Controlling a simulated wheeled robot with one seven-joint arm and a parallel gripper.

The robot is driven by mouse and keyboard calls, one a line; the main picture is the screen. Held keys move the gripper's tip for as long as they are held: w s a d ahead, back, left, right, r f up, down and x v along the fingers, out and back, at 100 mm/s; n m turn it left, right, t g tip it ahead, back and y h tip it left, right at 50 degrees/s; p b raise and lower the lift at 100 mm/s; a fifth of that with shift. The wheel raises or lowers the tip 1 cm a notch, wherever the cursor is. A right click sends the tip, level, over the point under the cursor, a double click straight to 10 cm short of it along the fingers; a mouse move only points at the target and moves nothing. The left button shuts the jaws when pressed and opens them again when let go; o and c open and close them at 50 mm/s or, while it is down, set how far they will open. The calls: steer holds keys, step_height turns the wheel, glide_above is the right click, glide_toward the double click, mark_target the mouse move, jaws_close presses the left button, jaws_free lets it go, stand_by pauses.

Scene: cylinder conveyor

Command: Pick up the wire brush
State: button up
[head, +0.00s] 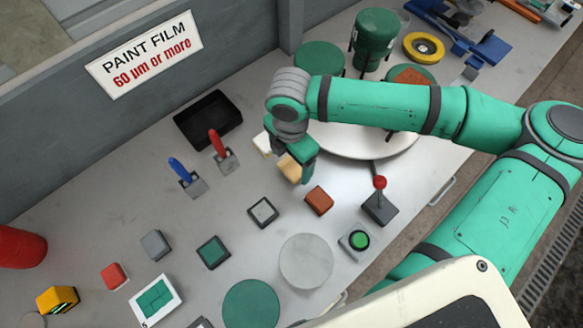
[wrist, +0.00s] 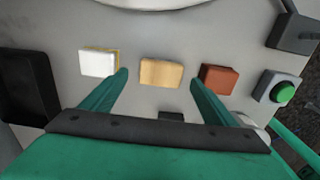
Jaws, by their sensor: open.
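A tan block (head: 289,169), which looks like the wooden back of the wire brush, lies on the grey bench. No bristles show, so I cannot be sure of it. In the wrist view the tan block (wrist: 161,74) lies flat, ahead of and between the fingertips. My gripper (head: 300,168) is open and empty above the bench and partly hides the block in the head view. A white block with a yellow edge (wrist: 99,63) is left of it, and a red-brown block (wrist: 218,79) is right of it.
A round white plate (head: 370,150) is behind my arm. Two scrapers with blue (head: 180,170) and red (head: 217,141) handles and a black tray (head: 208,119) are left. A red-knobbed lever (head: 380,205) and a green button (head: 359,239) stand right.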

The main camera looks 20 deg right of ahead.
mark_target(292, 168)
steer(key=shift+d+f, duration=0.1)
steer(key=shift+f, duration=2.05)
steer(key=c, duration=1.2)
steer(key=shift+o, duration=0.2)
steer(key=shift+r, duration=0.15)
